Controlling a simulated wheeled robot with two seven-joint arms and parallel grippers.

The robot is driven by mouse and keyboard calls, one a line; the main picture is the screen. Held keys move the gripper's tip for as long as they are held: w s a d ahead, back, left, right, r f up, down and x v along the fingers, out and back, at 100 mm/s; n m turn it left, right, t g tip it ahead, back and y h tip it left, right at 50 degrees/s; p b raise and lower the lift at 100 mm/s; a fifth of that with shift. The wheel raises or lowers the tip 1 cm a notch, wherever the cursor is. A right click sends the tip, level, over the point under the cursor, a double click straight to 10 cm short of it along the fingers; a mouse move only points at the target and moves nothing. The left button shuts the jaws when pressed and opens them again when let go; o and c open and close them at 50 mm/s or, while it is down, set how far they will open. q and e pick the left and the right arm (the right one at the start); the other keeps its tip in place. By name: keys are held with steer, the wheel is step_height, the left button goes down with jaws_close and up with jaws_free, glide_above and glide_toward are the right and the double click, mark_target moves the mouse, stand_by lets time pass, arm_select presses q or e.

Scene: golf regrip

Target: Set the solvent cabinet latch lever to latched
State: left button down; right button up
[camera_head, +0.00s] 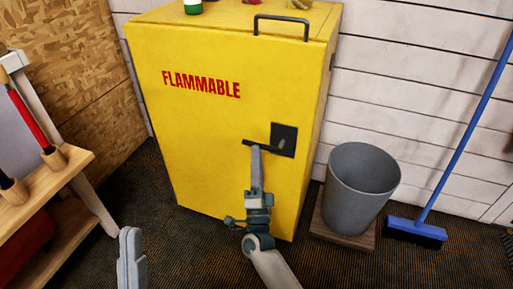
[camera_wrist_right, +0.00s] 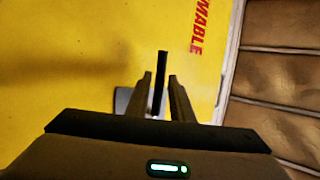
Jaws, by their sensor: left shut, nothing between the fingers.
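The yellow solvent cabinet (camera_head: 215,125) stands upright with red FLAMMABLE lettering. On its right part is a dark latch plate (camera_head: 287,134) with a black latch lever (camera_head: 248,142) reaching left, roughly level. My right gripper (camera_head: 255,150) is at the lever, covering part of it. In the right wrist view, the lever (camera_wrist_right: 160,75) lies between the two fingers of the right gripper (camera_wrist_right: 160,78), which are apart with narrow gaps beside it. Contact cannot be told. My left gripper (camera_head: 130,235) is shut and empty at lower left, away from the cabinet.
A grey bin (camera_head: 362,190) stands on a wooden base right of the cabinet. A blue broom (camera_head: 420,222) leans at the far right. A wooden rack (camera_head: 50,185) with tools is at left.

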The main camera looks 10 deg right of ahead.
arm_select(q)
steer(key=shift+d+f, duration=0.2)
steer(key=shift+f, duration=0.1)
arm_select(e)
steer(key=v, duration=1.3)
steer(key=shift+s+f, duration=0.15)
steer(key=shift+s, duration=0.05)
